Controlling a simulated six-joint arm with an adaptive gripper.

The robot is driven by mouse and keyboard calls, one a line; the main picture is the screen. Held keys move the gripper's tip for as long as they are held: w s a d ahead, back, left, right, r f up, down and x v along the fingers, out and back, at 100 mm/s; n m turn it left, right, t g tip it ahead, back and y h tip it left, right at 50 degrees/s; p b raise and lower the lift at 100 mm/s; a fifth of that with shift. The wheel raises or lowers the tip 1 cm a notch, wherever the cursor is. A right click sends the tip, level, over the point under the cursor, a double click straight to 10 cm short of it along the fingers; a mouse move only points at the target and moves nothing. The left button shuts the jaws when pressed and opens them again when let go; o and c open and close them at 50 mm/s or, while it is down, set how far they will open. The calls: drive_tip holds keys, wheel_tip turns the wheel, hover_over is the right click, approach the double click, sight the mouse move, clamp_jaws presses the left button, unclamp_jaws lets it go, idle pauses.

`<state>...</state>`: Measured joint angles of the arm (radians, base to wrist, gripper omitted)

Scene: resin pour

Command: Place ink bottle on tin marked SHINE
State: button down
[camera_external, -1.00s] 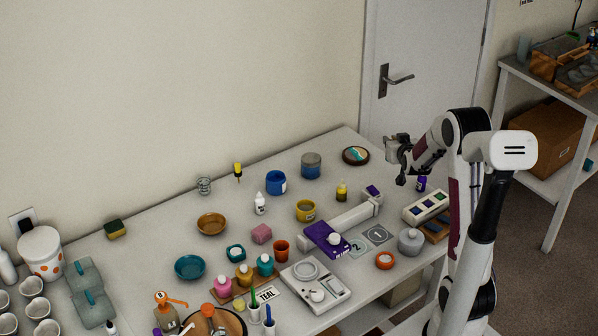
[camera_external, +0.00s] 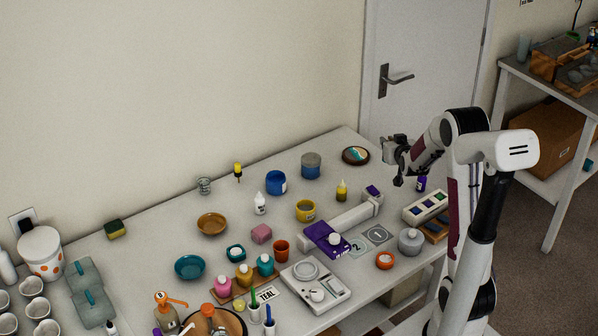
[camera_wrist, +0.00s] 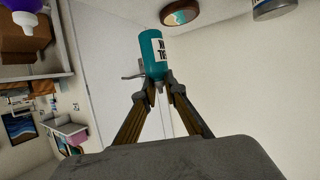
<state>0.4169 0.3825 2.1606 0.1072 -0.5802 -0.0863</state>
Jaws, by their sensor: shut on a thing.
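My gripper (camera_wrist: 165,88) is shut on a teal bottle (camera_wrist: 151,55) in the wrist view. The bottle has a white label whose dark letters are partly cut off. In the external view my gripper (camera_external: 397,168) is above the right back part of the table, and the bottle cannot be made out there. A blue tin (camera_external: 276,187), a grey-blue tin (camera_external: 311,170) and a yellow tin (camera_external: 305,214) stand on the table to the left of my gripper. Their lettering is too small to read, so I cannot tell which is marked SHINE.
A round wooden piece with a coloured top (camera_external: 356,156) lies at the back right. A yellow bottle (camera_external: 341,193), a white bottle (camera_external: 260,208) and a purple bottle (camera_external: 421,184) stand upright. A purple and white device (camera_external: 345,224) crosses the middle right.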

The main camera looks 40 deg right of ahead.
drive_tip(key=w+a+r+n+y, duration=0.4)
drive_tip(key=w+a+y, duration=0.1)
drive_tip(key=w+a, duration=0.3)
drive_tip(key=w+a+r+n+y, duration=0.3)
drive_tip(key=w+a+n+y, duration=0.2)
drive_tip(key=w+a, duration=0.4)
drive_tip(key=shift+w+a+r+t, duration=0.2)
drive_tip(key=shift+w+r+t, duration=0.05)
drive_tip(key=shift+r+t, duration=0.15)
idle(0.6)
idle(0.5)
hover_over(310, 159)
wheel_tip(310, 159, down, 6)
drive_tip(key=shift+f, duration=0.15)
idle(0.3)
drive_tip(key=shift+f, duration=1.85)
drive_tip(key=shift+f, duration=0.15)
